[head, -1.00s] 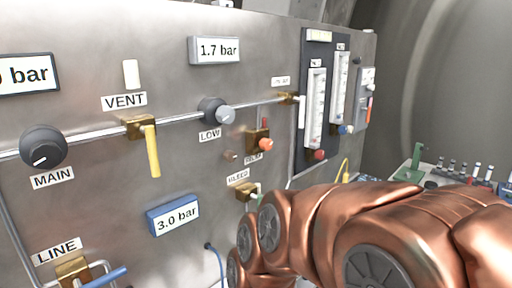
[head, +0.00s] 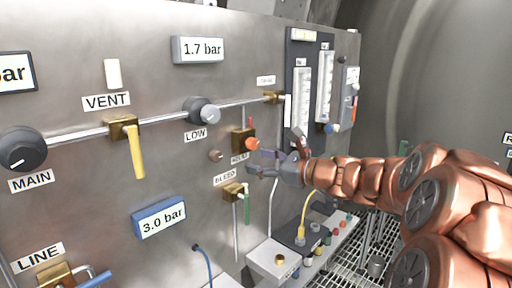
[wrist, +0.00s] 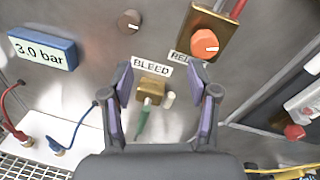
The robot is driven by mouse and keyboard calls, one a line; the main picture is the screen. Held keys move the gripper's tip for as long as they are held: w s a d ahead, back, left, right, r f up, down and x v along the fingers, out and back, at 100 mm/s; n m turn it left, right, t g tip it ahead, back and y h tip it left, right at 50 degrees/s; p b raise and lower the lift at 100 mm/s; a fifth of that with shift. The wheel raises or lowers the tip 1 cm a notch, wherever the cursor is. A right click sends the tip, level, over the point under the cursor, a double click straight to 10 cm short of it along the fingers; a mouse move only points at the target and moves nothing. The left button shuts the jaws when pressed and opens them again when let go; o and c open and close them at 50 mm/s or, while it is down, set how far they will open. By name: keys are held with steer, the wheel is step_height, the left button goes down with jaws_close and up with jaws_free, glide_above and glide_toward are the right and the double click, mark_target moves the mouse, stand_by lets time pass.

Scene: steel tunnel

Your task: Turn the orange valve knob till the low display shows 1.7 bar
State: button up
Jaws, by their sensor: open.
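The orange valve knob (head: 252,143) sits on a brass block on the steel panel; in the wrist view the orange knob (wrist: 204,44) is above and right of the gap between my fingers. My gripper (head: 268,160) is open and empty, just right of and below the knob, apart from it. In the wrist view my gripper (wrist: 161,80) has its fingers spread in front of the BLEED label. The display (head: 202,49) above the LOW knob (head: 203,111) reads 1.7 bar.
A green-handled bleed valve (head: 235,191) is below the orange knob. A blue-framed display (head: 159,216) reads 3.0 bar. A yellow vent lever (head: 136,150), the MAIN knob (head: 22,149) and flow tubes (head: 302,100) are on the panel. A bench with fittings (head: 275,260) stands below.

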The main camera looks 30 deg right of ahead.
mark_target(255, 145)
steer(key=d+r+m+t+h, duration=0.1)
steer(key=d+r+m+h, duration=0.1)
steer(key=d, duration=0.3)
steer(key=shift+a+p+x, duration=0.2)
steer(key=shift+p+x, duration=0.5)
steer(key=shift+x, duration=2.85)
steer(key=shift+c, duration=0.3)
jaws_close()
steer(key=shift+a+b, duration=0.15)
steer(key=shift+b, duration=0.2)
steer(key=shift+n+b, duration=0.4)
